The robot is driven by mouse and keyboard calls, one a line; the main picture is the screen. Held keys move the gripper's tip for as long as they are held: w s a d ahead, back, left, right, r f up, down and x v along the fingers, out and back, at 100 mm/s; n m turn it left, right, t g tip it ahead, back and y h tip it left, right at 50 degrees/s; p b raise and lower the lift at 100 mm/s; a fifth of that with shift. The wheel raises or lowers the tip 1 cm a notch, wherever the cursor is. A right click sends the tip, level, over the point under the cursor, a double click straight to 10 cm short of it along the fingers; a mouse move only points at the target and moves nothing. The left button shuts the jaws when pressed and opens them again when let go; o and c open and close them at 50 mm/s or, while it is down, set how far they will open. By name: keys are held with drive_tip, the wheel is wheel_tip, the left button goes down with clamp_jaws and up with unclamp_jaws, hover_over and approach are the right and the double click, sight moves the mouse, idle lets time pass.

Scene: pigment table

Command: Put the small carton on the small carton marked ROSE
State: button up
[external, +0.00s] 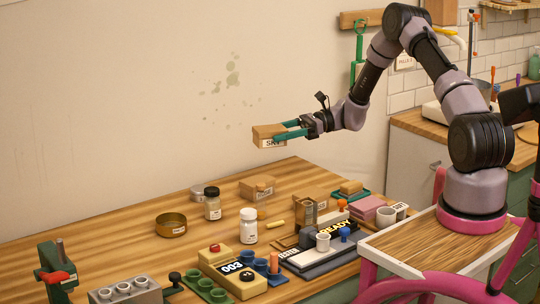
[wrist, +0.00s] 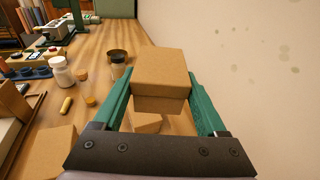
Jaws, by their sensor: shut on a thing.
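My gripper (external: 291,134) is shut on a small brown carton (external: 268,136), held in the air well above the table near the wall. Its label seems to read SKY. In the wrist view the held carton (wrist: 163,72) sits between the green fingers of my gripper (wrist: 160,95). Two similar cartons stand on the table below: one carton (external: 252,188) towards the back, and another carton (external: 318,193) to its right. Their labels are too small to read, so I cannot tell which is marked ROSE. In the wrist view the held carton partly hides a carton (wrist: 147,123) below it.
The table's back left is clear.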

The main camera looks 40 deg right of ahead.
sight(269, 135)
drive_tip(key=shift+m+t+h, duration=0.3)
drive_tip(key=shift+m+t, duration=0.2)
drive_tip(key=a, duration=0.3)
drive_tip(key=s+a, duration=0.1)
drive_tip(key=a, duration=0.1)
drive_tip(key=shift+s+a+r, duration=0.1)
drive_tip(key=shift+r, duration=0.2)
wheel_tip(269, 135, down, 4)
drive_tip(key=shift+a+f, duration=0.1)
drive_tip(key=shift+f, duration=2.55)
drive_tip(key=o, duration=1.4)
drive_tip(key=shift+f, duration=0.15)
